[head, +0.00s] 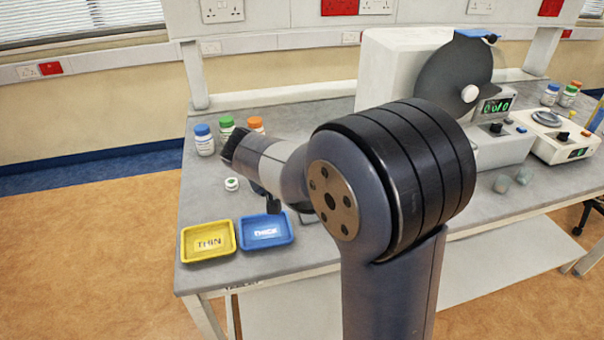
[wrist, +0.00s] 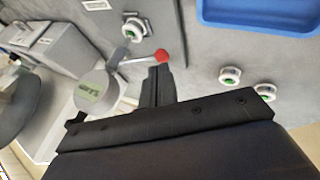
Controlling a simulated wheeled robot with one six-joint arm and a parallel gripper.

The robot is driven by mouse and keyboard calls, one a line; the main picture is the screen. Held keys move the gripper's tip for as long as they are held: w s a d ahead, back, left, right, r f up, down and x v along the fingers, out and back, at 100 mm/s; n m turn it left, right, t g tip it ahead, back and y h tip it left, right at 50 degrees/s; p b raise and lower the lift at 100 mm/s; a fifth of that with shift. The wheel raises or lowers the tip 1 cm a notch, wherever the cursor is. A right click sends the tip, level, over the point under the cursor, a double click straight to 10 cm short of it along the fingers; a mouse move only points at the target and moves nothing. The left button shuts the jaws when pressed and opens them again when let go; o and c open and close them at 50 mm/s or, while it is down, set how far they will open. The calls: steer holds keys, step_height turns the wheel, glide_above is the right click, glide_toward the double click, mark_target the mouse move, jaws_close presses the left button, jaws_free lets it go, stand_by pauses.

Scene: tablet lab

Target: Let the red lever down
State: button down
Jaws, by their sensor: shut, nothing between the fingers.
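The red lever shows in the wrist view as a red ball knob (wrist: 161,56) on a thin pale rod. The rod runs left to a small pale instrument with a round gauge face (wrist: 90,95). My gripper (wrist: 157,72) is shut and empty, its fingers just below the knob in the picture. I cannot tell whether the fingertips touch the knob. In the head view my arm hides the lever and its instrument, and most of my gripper.
A yellow THIN tray (head: 208,258) and a blue THICK tray (head: 265,243) lie near the bench's front left. Bottles with blue (head: 203,140), green and orange caps stand behind. A small green-topped jar (head: 231,184) lies nearer. A machine with a dark disc (head: 450,75) stands right.

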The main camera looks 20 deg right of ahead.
steer(key=shift+r, duration=0.15)
steer(key=shift+r+p, duration=0.5)
steer(key=shift+r, duration=0.2)
steer(key=shift+r, duration=0.15)
